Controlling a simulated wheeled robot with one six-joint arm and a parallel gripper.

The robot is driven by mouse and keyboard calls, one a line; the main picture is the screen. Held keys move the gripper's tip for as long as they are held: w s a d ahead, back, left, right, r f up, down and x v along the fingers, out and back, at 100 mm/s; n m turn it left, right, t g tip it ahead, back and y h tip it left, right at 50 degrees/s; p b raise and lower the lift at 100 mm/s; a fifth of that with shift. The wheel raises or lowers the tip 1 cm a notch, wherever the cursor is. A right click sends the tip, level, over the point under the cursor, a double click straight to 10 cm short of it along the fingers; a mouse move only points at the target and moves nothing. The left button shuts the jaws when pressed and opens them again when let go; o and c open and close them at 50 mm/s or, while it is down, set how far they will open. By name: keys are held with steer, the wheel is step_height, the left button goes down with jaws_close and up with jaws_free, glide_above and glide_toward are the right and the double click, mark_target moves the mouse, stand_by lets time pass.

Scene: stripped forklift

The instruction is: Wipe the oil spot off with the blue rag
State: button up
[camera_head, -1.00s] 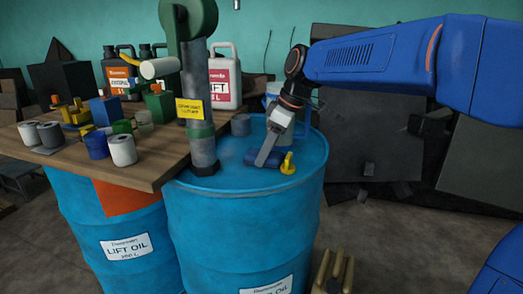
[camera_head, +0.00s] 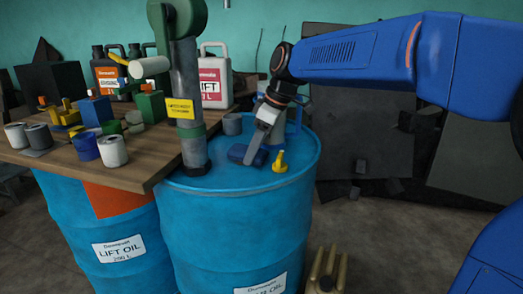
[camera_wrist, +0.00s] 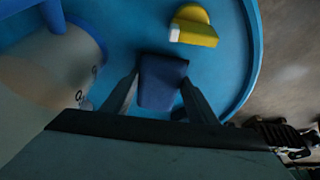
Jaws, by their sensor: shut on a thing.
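The blue rag (camera_head: 238,153) is a dark blue folded pad on top of the right-hand blue drum (camera_head: 230,215). My gripper (camera_head: 252,160) points down at the drum top and is shut on the rag. In the wrist view the rag (camera_wrist: 160,82) sits between the two fingers, over the blue drum top (camera_wrist: 120,25). I cannot make out a distinct oil spot on the visible drum top; the rag and fingers hide part of it.
A small yellow part (camera_head: 280,163) stands on the drum right of the rag, apart from it. A grey-green post (camera_head: 190,110) rises left of the rag. A grey cup (camera_head: 232,124) is behind. The wooden table (camera_head: 150,165) with cans and jugs lies left.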

mark_target(240, 148)
steer(key=shift+w+a+f, duration=0.1)
steer(key=shift+w+a, duration=0.15)
steer(key=shift+a, duration=0.4)
steer(key=shift+w+a+r, duration=0.1)
steer(key=shift+w+a, duration=0.1)
steer(key=shift+a, duration=0.5)
steer(key=shift+w+a+f, duration=0.1)
steer(key=shift+w+a, duration=0.15)
steer(key=shift+a, duration=0.4)
steer(key=shift+r, duration=3.05)
steer(key=shift+r, duration=1.5)
steer(key=shift+f, duration=0.1)
steer(key=shift+h, duration=0.5)
steer(key=shift+s+d+f, duration=0.1)
steer(key=shift+d+f, duration=0.1)
steer(key=shift+f, duration=1)
steer(key=shift+s+d+f, duration=0.1)
steer(key=shift+d+f, duration=0.05)
steer(key=shift+f, duration=1)
steer(key=shift+d+f, duration=0.2)
steer(key=shift+f, duration=1)
